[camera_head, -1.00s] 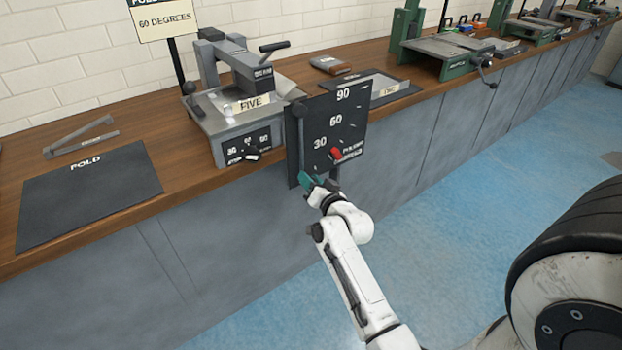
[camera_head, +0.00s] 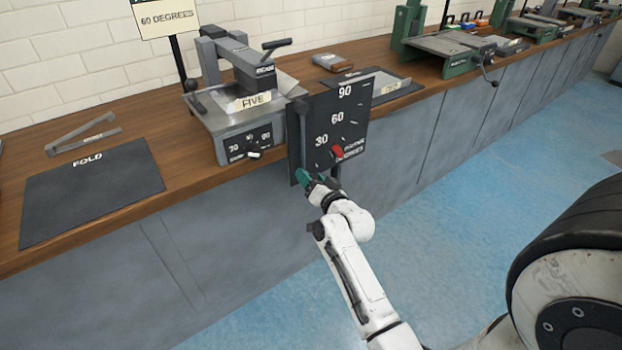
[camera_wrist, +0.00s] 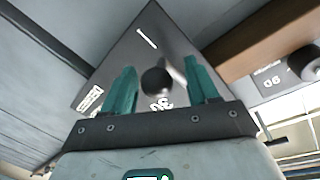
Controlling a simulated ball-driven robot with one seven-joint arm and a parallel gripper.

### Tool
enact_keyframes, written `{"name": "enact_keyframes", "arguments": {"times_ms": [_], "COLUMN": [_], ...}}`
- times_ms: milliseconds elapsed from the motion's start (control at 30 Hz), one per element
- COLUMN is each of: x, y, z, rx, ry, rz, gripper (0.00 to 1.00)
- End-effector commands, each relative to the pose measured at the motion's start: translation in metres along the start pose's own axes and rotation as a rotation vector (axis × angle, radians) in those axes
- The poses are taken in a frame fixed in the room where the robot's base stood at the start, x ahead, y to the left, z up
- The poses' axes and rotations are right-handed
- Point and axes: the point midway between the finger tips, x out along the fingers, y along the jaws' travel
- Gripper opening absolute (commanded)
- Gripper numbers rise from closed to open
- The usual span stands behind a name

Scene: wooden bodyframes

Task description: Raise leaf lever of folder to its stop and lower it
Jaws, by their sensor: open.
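The folder (camera_head: 240,105) is a grey bench machine with a beam and a plate marked FIVE. A dark scale plate (camera_head: 350,120) marked 30, 60 and 90, with a red pointer (camera_head: 337,152), stands at its right end. A thin bar, seemingly the leaf lever (camera_head: 303,140), hangs along the plate's left edge. My gripper (camera_head: 308,177) is at the bar's lower end. In the wrist view a dark ball knob (camera_wrist: 157,80) shows between the open teal fingers (camera_wrist: 157,90). Contact cannot be told. The lever's lower end is hidden in the head view.
A dark FOLD mat (camera_head: 90,190) and a thin metal piece (camera_head: 85,138) lie on the wooden bench to the left. A second mat with a metal strip (camera_head: 375,85) lies behind the scale plate. Green machines (camera_head: 450,50) stand farther right. The blue floor is clear.

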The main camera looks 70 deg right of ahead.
Motion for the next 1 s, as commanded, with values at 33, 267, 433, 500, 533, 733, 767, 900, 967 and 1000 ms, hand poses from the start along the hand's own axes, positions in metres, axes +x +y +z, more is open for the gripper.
{"name": "enact_keyframes", "arguments": {"times_ms": [33,267,433,500,533,733,767,900,967,1000], "x": [-0.004,-0.039,-0.071,-0.081,-0.085,-0.103,-0.104,-0.107,-0.106,-0.106], "y": [0.000,0.000,-0.001,-0.001,-0.001,-0.001,-0.001,-0.001,-0.001,-0.001], "z": [0.000,0.001,0.001,0.001,0.001,0.001,0.001,0.001,0.001,0.001], "rx": [0.000,-0.002,-0.001,-0.001,-0.001,0.000,0.000,0.000,0.000,0.000], "ry": [-0.001,-0.003,-0.003,-0.003,-0.002,-0.002,-0.001,-0.001,-0.001,-0.001], "rz": [0.001,0.002,0.000,0.000,-0.001,-0.002,-0.002,-0.002,-0.002,-0.002], "gripper": [0.59,0.59,0.59,0.59,0.59,0.59,0.59,0.59,0.59,0.59]}}
